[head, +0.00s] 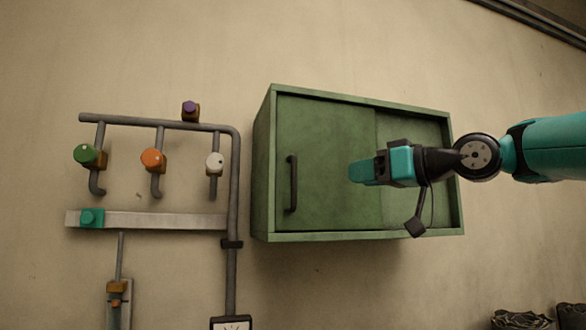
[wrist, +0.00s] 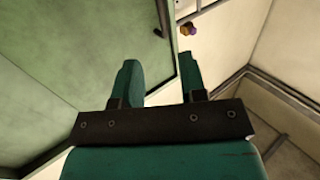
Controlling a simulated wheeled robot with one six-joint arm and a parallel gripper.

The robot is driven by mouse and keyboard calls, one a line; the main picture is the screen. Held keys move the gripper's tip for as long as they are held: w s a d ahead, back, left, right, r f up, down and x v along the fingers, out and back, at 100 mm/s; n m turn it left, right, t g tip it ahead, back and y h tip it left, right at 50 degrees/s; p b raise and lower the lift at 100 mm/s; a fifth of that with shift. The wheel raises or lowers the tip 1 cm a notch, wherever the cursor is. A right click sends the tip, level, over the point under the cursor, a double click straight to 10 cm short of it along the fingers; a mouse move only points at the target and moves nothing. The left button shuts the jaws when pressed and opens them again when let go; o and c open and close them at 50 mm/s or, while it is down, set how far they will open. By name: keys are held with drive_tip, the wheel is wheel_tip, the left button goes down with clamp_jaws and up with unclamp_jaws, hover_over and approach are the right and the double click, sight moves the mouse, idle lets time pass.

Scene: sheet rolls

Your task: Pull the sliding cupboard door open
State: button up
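The green cupboard (head: 358,237) is fixed to the wall. Its sliding door (head: 330,140) covers the left and middle part of the front, with a lighter green area to its right. A dark upright bar handle (head: 292,184) is near the door's left edge. My gripper (head: 353,172) is in front of the cupboard, to the right of the handle and apart from it. In the wrist view my gripper (wrist: 159,62) has its two teal fingers spread with nothing between them. A dark bar, seemingly the handle (wrist: 161,18), shows beyond the fingertips.
To the left, a grey pipe frame (head: 236,190) carries green (head: 84,154), orange (head: 151,159) and white (head: 215,161) knobs. A purple knob (head: 189,107) sits above. A pale rail (head: 160,220) with a teal block (head: 91,218) runs below.

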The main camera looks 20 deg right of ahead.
drive_tip(key=p, duration=0.7)
hover_over(294, 202)
drive_tip(key=shift+s+d+r, duration=0.25)
drive_tip(key=shift+d+r, duration=0.1)
drive_tip(key=shift+d, duration=0.05)
drive_tip(key=shift+w+a+f+p, duration=0.15)
drive_tip(key=shift+w+a+p, duration=0.25)
drive_tip(key=shift+w, duration=0.25)
drive_tip(key=shift+c, duration=0.5)
clamp_jaws()
